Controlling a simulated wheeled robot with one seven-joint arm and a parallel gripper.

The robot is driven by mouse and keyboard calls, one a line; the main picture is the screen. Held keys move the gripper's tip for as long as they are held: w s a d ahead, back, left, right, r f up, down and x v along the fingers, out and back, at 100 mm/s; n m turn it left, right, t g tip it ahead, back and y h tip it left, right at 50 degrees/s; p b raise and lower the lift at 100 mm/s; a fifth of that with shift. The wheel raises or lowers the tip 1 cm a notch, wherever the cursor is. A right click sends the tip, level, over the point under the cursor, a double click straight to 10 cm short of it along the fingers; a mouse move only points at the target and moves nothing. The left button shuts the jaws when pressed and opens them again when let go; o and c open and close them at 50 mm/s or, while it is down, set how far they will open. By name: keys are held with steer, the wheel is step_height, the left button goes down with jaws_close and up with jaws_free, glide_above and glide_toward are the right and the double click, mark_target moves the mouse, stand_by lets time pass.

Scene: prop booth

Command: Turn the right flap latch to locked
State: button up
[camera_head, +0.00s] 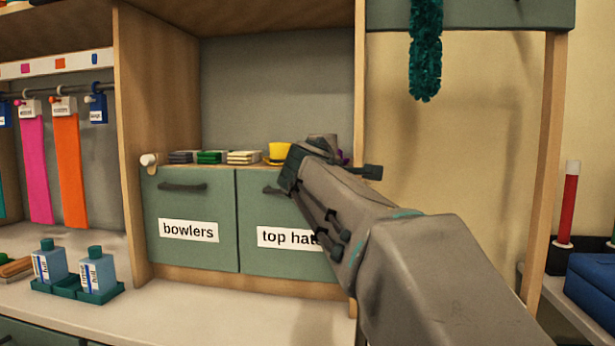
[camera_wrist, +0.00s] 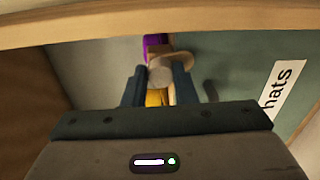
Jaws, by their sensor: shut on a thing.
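The right flap, labelled "top hats" (camera_head: 278,213), is a closed green panel. It also shows in the wrist view (camera_wrist: 235,75). My gripper (camera_wrist: 160,86) is shut on the right flap latch (camera_wrist: 161,70), a pale round knob with a beige arm behind it. The knob sits between the two blue-grey fingers. In the head view my arm and hand hide this latch and the fingertips. Whether the latch stands at locked cannot be read.
The left flap, labelled "bowlers" (camera_head: 188,205), is closed beside it, with a pale latch knob (camera_head: 148,160) at its upper left corner. Folded cloths (camera_head: 210,157) and a yellow hat (camera_head: 280,150) lie on the shelf above. Bottles (camera_head: 97,270) stand on the counter.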

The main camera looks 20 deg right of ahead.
steer(key=shift+f+m+b, duration=0.1)
steer(key=shift+m+b, duration=0.6)
steer(key=shift+m, duration=0.4)
steer(key=o, duration=1)
